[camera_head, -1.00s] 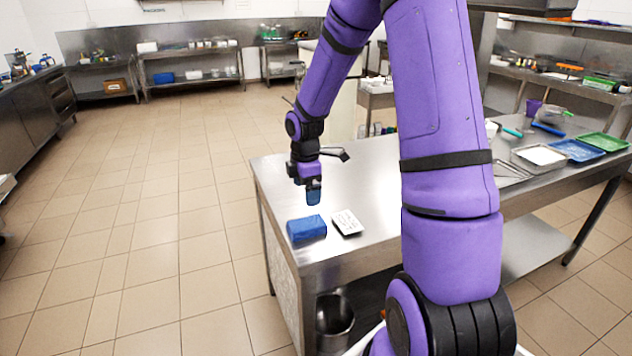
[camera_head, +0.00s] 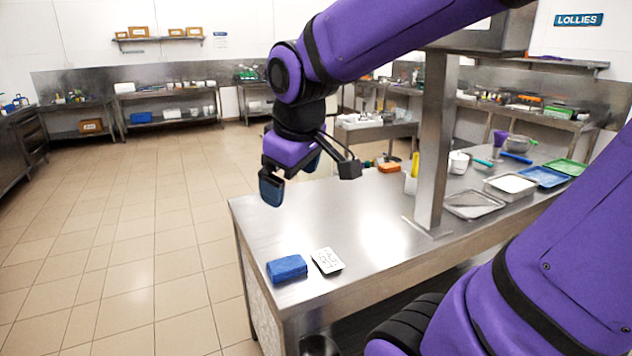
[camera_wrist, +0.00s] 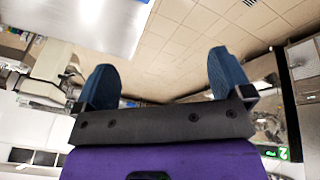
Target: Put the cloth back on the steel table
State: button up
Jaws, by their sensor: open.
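The blue folded cloth (camera_head: 287,268) lies flat on the steel table (camera_head: 300,225), near its front left corner. My gripper (camera_head: 292,178) is in the air above the table's left part, up and apart from the cloth. Its two dark blue fingers are spread with nothing between them. In the wrist view my gripper (camera_wrist: 163,68) is also open and empty, with floor tiles behind the fingers. I cannot make out the cloth in the wrist view.
A small white tray-like item with dark marks (camera_head: 327,261) lies just right of the cloth. A steel post (camera_head: 436,140) stands on the table. Trays (camera_head: 475,204) and tubs are to its right. The table's middle left is clear, and open floor lies left.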

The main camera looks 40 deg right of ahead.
jog(key=s+a+r+m+t+y, duration=0.1)
jog(key=s+a+r+m, duration=0.1)
jog(key=s, duration=0.6)
jog(key=shift+s+r+m, duration=0.15)
jog(key=shift+s+m, duration=0.1)
jog(key=shift+m, duration=0.55)
